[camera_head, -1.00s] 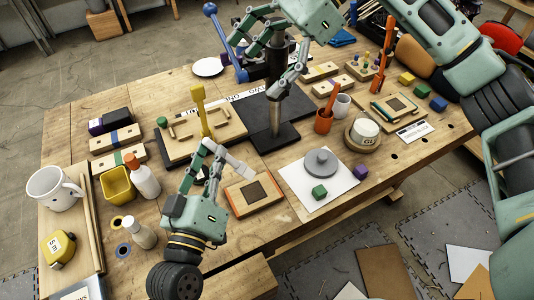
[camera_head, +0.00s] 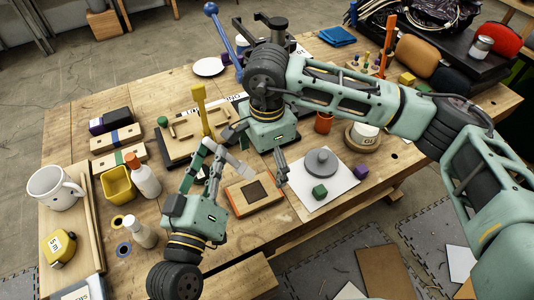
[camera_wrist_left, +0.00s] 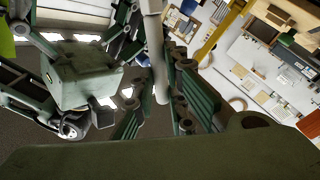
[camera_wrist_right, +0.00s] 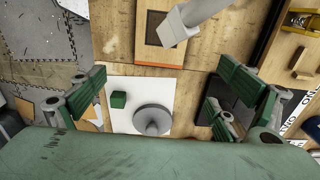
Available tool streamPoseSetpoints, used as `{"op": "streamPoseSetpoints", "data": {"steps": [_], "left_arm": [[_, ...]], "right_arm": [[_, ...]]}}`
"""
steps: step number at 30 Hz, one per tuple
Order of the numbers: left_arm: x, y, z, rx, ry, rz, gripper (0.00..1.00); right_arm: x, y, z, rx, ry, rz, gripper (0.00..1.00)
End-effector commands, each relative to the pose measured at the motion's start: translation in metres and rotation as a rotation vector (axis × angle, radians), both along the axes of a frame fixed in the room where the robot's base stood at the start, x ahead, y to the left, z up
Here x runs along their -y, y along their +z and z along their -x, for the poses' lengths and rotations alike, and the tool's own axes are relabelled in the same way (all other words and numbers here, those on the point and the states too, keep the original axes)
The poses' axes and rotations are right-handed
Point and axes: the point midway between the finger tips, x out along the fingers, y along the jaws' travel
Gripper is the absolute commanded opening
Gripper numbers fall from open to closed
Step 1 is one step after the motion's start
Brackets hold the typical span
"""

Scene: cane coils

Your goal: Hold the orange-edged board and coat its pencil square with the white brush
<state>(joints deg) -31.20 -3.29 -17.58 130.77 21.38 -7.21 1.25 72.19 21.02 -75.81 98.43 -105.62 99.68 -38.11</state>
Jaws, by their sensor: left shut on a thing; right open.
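The orange-edged board (camera_head: 240,201) lies flat on the table, with a dark square (camera_head: 255,190) in its middle. In the right wrist view, the board (camera_wrist_right: 173,55) is at the top, partly covered by the brush. My left gripper (camera_head: 212,165) is shut on the white brush (camera_head: 238,162), left of the board. The brush also shows in the left wrist view (camera_wrist_left: 157,55); its head reaches over the board's far edge in the right wrist view (camera_wrist_right: 190,22). My right gripper (camera_head: 262,166) is open and empty, above the table just beyond the board.
A white sheet (camera_head: 335,198) right of the board carries a grey round knobbed weight (camera_head: 321,163) and a green cube (camera_head: 320,192). A yellow-handled tool (camera_head: 201,108) stands behind my left gripper. A white bottle (camera_head: 147,181) and yellow cup (camera_head: 117,187) stand left.

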Motion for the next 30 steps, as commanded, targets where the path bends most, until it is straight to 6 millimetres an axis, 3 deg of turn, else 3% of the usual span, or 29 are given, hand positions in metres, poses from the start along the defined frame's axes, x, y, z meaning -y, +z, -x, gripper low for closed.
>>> {"op": "streamPoseSetpoints", "data": {"steps": [9,15,21,30], "left_arm": [[0.000,0.000,0.000,0.000,0.000,0.000,0.00],[0.000,0.000,0.000,0.000,0.000,0.000,0.00],[0.000,0.000,0.000,0.000,0.000,0.000,0.00],[0.000,0.000,0.000,0.000,0.000,0.000,0.00]], "right_arm": [[0.000,-0.062,0.001,-0.004,-0.001,0.001,0.92],[0.000,-0.090,0.000,-0.004,-0.001,0.000,0.92],[0.000,-0.101,0.000,-0.003,0.001,-0.001,0.92],[0.000,-0.102,0.000,-0.002,0.001,-0.001,0.90]]}}
